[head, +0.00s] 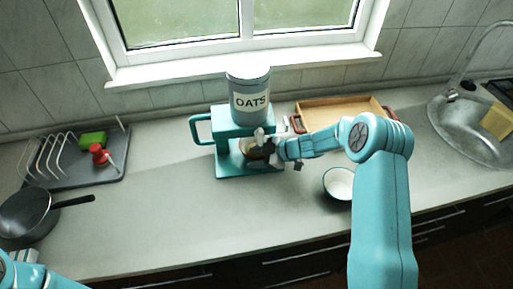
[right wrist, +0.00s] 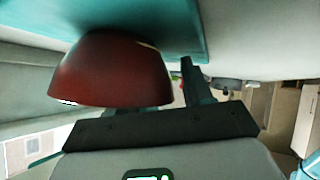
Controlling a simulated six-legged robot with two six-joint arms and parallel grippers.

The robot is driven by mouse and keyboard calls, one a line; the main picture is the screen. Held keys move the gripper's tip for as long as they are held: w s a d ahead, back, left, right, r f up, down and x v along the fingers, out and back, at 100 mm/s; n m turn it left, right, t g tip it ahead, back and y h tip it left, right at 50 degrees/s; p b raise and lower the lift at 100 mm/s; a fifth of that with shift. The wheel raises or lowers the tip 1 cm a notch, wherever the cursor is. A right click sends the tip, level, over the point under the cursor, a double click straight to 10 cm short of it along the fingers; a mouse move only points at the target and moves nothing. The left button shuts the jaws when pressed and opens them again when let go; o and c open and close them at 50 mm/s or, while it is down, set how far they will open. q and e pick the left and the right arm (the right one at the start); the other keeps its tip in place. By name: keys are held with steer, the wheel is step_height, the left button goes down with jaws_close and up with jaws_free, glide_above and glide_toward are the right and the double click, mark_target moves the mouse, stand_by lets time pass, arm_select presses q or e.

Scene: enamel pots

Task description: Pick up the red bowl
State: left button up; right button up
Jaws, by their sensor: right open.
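The red bowl (right wrist: 112,72) fills the upper left of the right wrist view, close in front of my right gripper. It sits on the teal base of a stand (head: 228,168). In the head view only part of the bowl (head: 250,153) shows in the stand's opening, under its top, and my gripper partly hides it. My right gripper (head: 264,142) is open at the right side of the opening. One finger (right wrist: 190,82) stands clear of the bowl; the other is largely hidden behind it. I cannot tell whether the fingers touch the bowl. My left gripper is not in view.
An oats canister (head: 250,98) stands on the teal stand, above the bowl. A wooden tray (head: 340,108) lies behind my right arm, and a white bowl (head: 338,184) stands to the right. A drying rack (head: 80,170) and pan (head: 28,215) are left. The front-left middle counter is clear.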

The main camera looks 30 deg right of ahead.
steer(key=shift+w+a+f, duration=0.15)
steer(key=shift+w+a, duration=0.1)
steer(key=shift+s, duration=0.25)
steer(key=shift+w, duration=0.15)
jaws_close()
steer(key=shift+a, duration=0.1)
